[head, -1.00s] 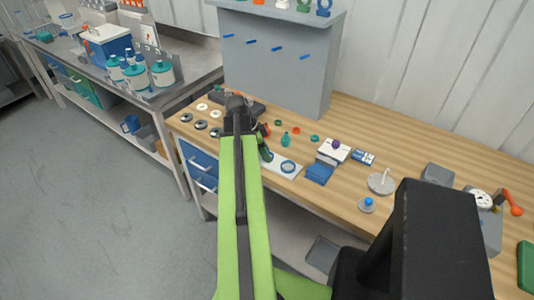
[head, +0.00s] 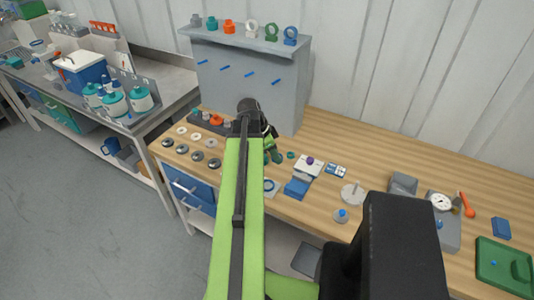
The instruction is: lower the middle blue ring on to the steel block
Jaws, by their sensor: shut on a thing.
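My gripper (head: 271,150) is largely hidden behind my green arm, low over the bench's left half or just in front of it. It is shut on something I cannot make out. A blue ring (head: 269,185) lies on a pale plate near the front edge, partly covered by my arm. I cannot tell whether it is the middle one. A grey block (head: 403,184) stands on the right half of the bench and may be the steel block. Its distance from my gripper is large.
A grey panel with blue pegs (head: 250,75) stands behind my gripper, with fittings on its top. Washers (head: 196,155) lie at left. Blue pads (head: 297,187), a white box, a disc with a post (head: 353,195) and a dial gauge (head: 440,202) stand rightward.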

